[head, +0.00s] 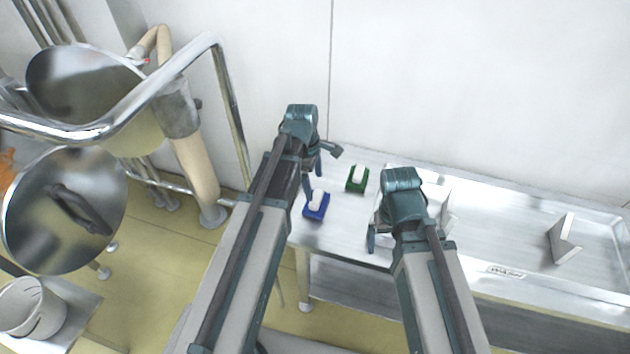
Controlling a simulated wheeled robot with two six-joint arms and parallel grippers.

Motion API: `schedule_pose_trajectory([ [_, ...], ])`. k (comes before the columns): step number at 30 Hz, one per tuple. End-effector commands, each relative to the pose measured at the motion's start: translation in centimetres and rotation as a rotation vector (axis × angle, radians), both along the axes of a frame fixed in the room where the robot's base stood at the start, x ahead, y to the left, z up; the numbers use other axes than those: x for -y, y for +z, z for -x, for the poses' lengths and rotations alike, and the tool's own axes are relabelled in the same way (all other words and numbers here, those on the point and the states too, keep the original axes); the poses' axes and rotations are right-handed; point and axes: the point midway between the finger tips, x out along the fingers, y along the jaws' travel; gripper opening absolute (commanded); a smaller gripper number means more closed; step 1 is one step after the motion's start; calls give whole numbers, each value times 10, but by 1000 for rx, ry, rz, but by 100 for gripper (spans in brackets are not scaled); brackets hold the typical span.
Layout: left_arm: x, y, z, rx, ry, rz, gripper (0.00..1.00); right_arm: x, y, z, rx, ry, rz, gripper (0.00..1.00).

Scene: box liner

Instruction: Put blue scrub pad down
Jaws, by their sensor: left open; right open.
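The blue scrub pad (316,212) lies on the left end of the metal table (345,236), with a white block-like part on top. My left gripper (322,178) is open just above and beside it, with one finger close to the pad's left edge; I cannot tell whether they touch. A green scrub pad (357,186) with a white top lies behind and to the right of the blue one. My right gripper (374,232) is open and empty over the table, right of the blue pad; its far finger is partly hidden.
A shallow metal tray (505,205) fills the table's right side, with an angled white piece (564,238) in it. A label (506,272) is on its front edge. Large steel kettle equipment (85,95) with pipes stands at left. A wall closes off the back.

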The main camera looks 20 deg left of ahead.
Motion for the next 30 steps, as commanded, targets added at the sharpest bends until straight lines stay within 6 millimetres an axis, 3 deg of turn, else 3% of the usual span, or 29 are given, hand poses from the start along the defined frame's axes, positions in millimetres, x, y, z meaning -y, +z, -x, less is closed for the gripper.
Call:
schedule_pose_trajectory([
  [1, -1, 17, 0, 0, 0, 0, 100, 0, 17, 0, 0, 0, 0, 100],
  [3, -3, 27, 0, 0, 0, 0, 100, 0, 27, 0, 0, 0, 0, 100],
  [12, -7, 59, 0, 0, 1, 0, 100, 0, 59, 0, 0, 0, 0, 100],
  [30, -7, 54, 0, 0, 0, 0, 100, 0, 54, 0, 0, 0, 0, 100],
])
